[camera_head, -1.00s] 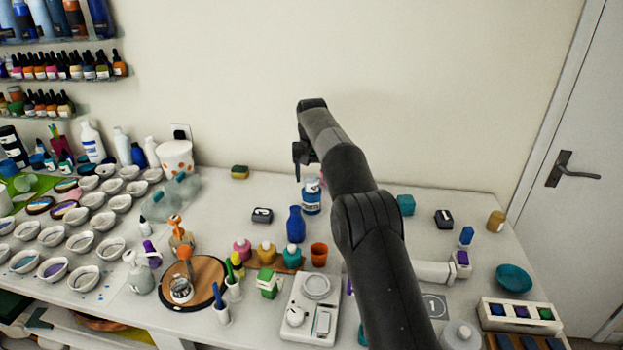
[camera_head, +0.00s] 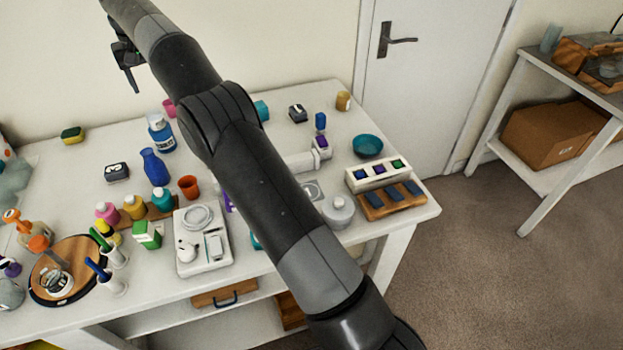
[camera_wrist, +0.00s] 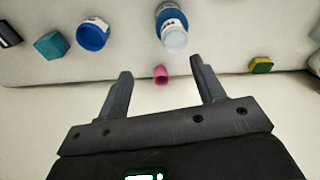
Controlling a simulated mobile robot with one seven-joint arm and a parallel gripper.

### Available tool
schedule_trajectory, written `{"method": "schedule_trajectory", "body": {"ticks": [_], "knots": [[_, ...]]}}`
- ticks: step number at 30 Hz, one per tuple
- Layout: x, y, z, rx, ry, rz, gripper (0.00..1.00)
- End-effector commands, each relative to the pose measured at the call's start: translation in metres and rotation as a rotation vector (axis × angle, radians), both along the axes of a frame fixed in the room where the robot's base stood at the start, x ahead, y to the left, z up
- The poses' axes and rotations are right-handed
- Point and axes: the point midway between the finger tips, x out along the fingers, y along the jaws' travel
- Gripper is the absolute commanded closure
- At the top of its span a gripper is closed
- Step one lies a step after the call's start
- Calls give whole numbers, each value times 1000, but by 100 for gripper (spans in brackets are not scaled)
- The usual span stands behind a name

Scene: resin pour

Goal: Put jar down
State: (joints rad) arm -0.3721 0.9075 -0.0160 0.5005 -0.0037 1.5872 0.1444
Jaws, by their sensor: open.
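A jar with a blue label and a pale cap (camera_head: 160,133) stands upright on the white table (camera_head: 60,160) near the wall. In the wrist view this jar (camera_wrist: 171,27) stands beyond the fingertips, apart from them. My gripper (camera_head: 132,76) is raised above the back edge of the table, up and to the left of the jar in the head view. In the wrist view my gripper (camera_wrist: 161,68) is open, with nothing between its fingers. A round blue container (camera_wrist: 93,33) stands beside the jar; my arm seems to hide it in the head view.
A pink cup (camera_head: 169,107) stands behind the jar, a blue bottle (camera_head: 155,168) in front. A yellow-green sponge (camera_head: 72,134) lies left, a teal block (camera_head: 261,110) right. A scale (camera_head: 202,240) and several small bottles crowd the front.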

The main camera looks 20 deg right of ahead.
Motion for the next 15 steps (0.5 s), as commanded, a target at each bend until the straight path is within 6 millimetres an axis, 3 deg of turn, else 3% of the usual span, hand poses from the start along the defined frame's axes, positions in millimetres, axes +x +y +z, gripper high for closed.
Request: {"method": "schedule_trajectory", "body": {"ticks": [1,6,15], "knots": [[-6,-13,18,5,-11,-10,38],[-31,-51,59,17,-44,-33,38],[-99,-118,111,33,-104,-73,38]]}}
